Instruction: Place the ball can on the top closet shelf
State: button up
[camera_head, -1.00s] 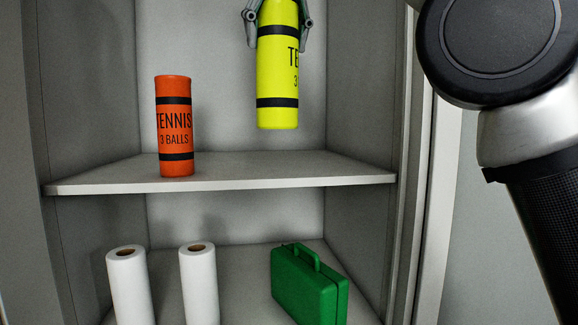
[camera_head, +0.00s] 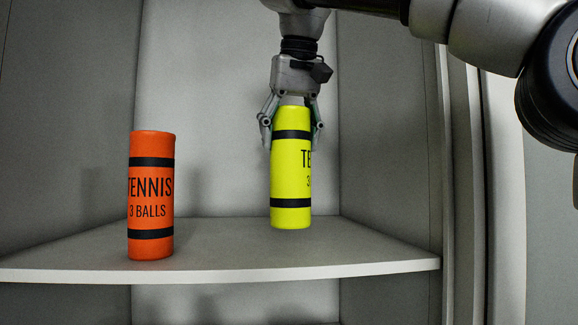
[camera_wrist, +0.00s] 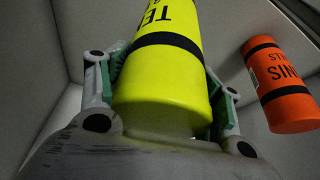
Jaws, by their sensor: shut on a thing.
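The yellow ball can (camera_head: 291,175), with black bands and lettering, is upright in my gripper (camera_head: 292,135) in the head view. My gripper comes from above with its fingers closed on either side of the can's upper part. The can's base shows against the shelf board (camera_head: 250,255), toward the right half. I cannot tell whether it touches the board or hangs just above it. In the wrist view the yellow can (camera_wrist: 165,75) sits between the green-padded fingers, and its far end is out of frame.
An orange ball can (camera_head: 151,195) stands upright on the same shelf at the left, apart from the yellow one; it also shows at the right in the wrist view (camera_wrist: 285,85). The closet's right side wall (camera_head: 385,120) is right of my gripper. Bare board lies between the cans.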

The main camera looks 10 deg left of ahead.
aim_at(295, 106)
jog(key=shift+f, duration=2.3)
jog(key=o, duration=1.6)
jog(key=shift+f, duration=0.1)
jog(key=shift+c, duration=0.2)
jog(key=v, duration=1.2)
